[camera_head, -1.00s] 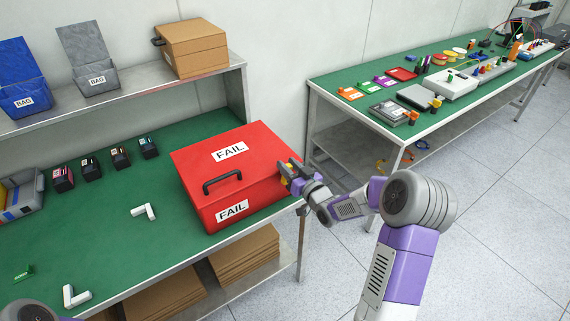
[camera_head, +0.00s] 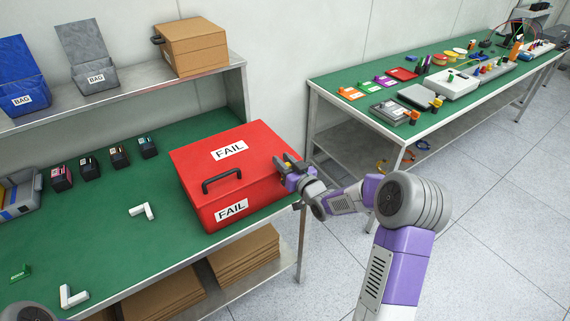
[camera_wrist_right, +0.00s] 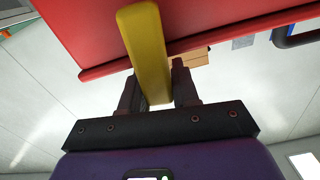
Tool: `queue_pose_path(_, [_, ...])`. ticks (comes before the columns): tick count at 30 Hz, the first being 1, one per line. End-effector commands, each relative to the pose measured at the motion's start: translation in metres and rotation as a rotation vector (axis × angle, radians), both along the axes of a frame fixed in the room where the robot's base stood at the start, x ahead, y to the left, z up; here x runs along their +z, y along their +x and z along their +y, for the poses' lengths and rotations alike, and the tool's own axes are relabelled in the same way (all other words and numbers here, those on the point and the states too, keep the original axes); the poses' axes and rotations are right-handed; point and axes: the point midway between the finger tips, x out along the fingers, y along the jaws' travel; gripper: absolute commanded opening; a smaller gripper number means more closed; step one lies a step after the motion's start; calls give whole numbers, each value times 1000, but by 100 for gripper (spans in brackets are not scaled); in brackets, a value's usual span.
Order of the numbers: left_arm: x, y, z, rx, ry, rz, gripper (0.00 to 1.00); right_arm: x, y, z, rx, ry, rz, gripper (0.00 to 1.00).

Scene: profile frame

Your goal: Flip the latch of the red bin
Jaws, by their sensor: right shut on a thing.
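The red bin (camera_head: 250,170) stands on the green workbench with its lid closed. It has a black handle and white FAIL labels on its lid and front. My right gripper (camera_head: 285,170) is at the bin's right side, shut on the yellow latch (camera_wrist_right: 145,45). In the right wrist view the latch is a long yellow bar running from the red bin edge (camera_wrist_right: 90,70) down between my two dark fingers (camera_wrist_right: 158,95). In the head view the fingers hide most of the latch. My left gripper is out of view.
The green workbench (camera_head: 100,220) holds white angled pieces (camera_head: 142,211), small dark boxes (camera_head: 90,168) and a grey tray (camera_head: 20,195). A shelf (camera_head: 120,98) behind carries bag bins and a cardboard box (camera_head: 191,47). A second bench stands at right, beyond a gap.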

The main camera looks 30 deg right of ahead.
Motion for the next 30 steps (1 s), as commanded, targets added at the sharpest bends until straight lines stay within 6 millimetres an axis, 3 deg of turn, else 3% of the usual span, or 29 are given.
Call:
queue_pose_path(1, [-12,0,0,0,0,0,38,-4,0,2,0,-30,-6,0])
queue_pose_path(6, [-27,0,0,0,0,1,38,-3,0,6,-1,-110,-12,0])
queue_pose_path(19, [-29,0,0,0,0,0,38,0,-1,8,-1,-142,-11,0])
queue_pose_path(20, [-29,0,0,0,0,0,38,0,-1,8,-1,-142,-11,35])
queue_pose_path(30, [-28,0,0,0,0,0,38,0,-3,8,-1,-141,-11,36])
